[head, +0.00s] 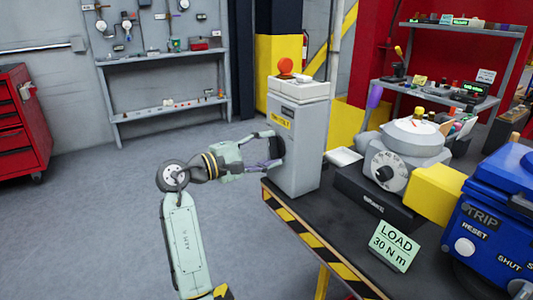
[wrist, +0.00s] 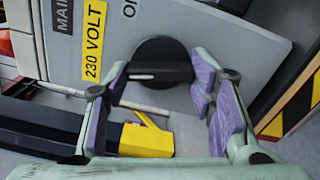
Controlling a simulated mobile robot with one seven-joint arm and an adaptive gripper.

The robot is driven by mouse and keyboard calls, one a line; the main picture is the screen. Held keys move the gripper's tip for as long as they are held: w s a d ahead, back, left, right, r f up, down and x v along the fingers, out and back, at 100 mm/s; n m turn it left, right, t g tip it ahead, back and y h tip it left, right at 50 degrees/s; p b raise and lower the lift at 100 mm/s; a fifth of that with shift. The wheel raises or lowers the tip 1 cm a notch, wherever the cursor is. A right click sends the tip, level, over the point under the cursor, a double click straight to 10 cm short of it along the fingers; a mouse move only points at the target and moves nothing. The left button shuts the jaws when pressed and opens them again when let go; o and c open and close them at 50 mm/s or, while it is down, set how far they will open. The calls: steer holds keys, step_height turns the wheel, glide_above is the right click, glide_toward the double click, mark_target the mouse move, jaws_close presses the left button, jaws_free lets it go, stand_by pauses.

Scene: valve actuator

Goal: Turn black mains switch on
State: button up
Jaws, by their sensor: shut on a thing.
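The black mains switch (wrist: 160,60) is a round knob with a raised bar on the face of a grey box (wrist: 120,50). A white mark on the bar lies across the picture, towards its left end. My gripper (wrist: 160,80) is shut on the switch, with purple-padded fingers at both ends of the bar. In the head view my gripper (head: 270,149) reaches the left side of the upright grey box (head: 299,150), and only a dark edge of the switch (head: 279,146) shows. A label starting "O" is cut off in the wrist view.
The box has a yellow 230 VOLT label (wrist: 92,40) and a red button (head: 286,66) on top. It stands at the edge of a dark bench with a striped border (head: 320,252). A dial device (head: 388,172) and a blue TRIP unit (head: 495,225) stand right.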

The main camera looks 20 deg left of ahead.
steer(key=m+b, duration=0.6)
steer(key=m, duration=0.5)
steer(key=shift+d+f+b, duration=0.1)
steer(key=shift+b, duration=0.2)
steer(key=shift+m, duration=0.5)
steer(key=o, duration=1.2)
steer(key=shift+c, duration=0.2)
steer(key=shift+s, duration=0.1)
steer(key=v, duration=1.2)
